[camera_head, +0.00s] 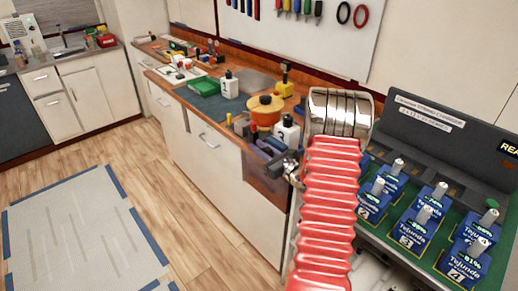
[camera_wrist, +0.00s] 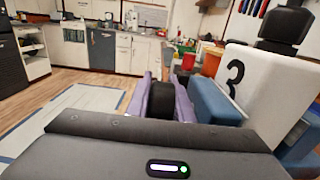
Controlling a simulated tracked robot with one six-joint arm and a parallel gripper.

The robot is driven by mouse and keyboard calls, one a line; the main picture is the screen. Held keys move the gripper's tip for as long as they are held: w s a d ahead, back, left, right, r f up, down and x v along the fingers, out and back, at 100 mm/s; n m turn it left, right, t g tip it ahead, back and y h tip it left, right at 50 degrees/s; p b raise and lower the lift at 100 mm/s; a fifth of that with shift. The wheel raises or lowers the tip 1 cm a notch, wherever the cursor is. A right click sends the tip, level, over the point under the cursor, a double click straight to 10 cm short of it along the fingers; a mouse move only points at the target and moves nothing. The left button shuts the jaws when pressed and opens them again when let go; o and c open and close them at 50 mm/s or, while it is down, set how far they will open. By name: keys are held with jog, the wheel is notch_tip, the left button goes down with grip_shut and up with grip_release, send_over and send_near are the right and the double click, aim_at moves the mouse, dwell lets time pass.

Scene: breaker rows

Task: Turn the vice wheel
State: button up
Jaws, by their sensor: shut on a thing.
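My gripper (camera_head: 268,150) reaches over the front edge of the workbench at the end of my red ribbed arm. In the wrist view its two purple fingers (camera_wrist: 165,88) stand on either side of a dark round part (camera_wrist: 161,102), which looks like the vice wheel. The fingers are shut on it. A blue block (camera_wrist: 212,100), apparently part of the vice, sits just right of the fingers. In the head view the wheel is hidden by my gripper, and the vice hardly shows.
A white bottle marked 3 (camera_head: 287,132) stands close behind my gripper, and it looms at right in the wrist view (camera_wrist: 262,85). An orange pot (camera_head: 264,110) and a white bottle (camera_head: 229,86) stand farther back. Open floor lies left.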

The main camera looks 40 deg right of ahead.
jog(key=shift+r+t, duration=0.1)
jog(key=shift+t, duration=0.2)
grip_shut()
jog(key=o, duration=0.7)
grip_release()
jog(key=shift+s, duration=0.15)
jog(key=s, duration=0.7)
jog(key=shift+s+f, duration=0.15)
jog(key=shift+f, duration=0.1)
jog(key=shift+d, duration=0.1)
